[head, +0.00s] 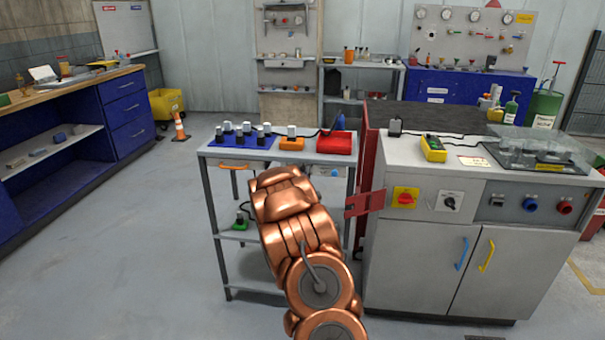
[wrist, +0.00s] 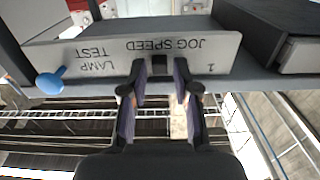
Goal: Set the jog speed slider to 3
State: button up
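In the wrist view, a grey panel strip (wrist: 110,40) carries upside-down lettering, "JOG SPEED" and "LAMP TEST", and a "1" near its right end. A small black slider knob (wrist: 159,66) sits at the strip's edge below the "JOG SPEED" lettering. My gripper (wrist: 159,80) is open, with one finger on each side of the knob and a visible gap to it on both sides. Other scale numbers are not visible. In the head view my copper arm hides the gripper, and I cannot make out the slider.
A blue round knob (wrist: 50,80) sticks out beside "LAMP TEST". A dark block (wrist: 270,25) lies to the right. In the head view, a cart (head: 215,155) holds a red tray (head: 334,145); a grey cabinet (head: 400,260) stands to its right. The floor at left is clear.

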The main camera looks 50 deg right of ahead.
jog(key=shift+o, duration=0.6)
jog(key=shift+s+f, duration=0.1)
jog(key=v, duration=1.2)
dwell(0.4)
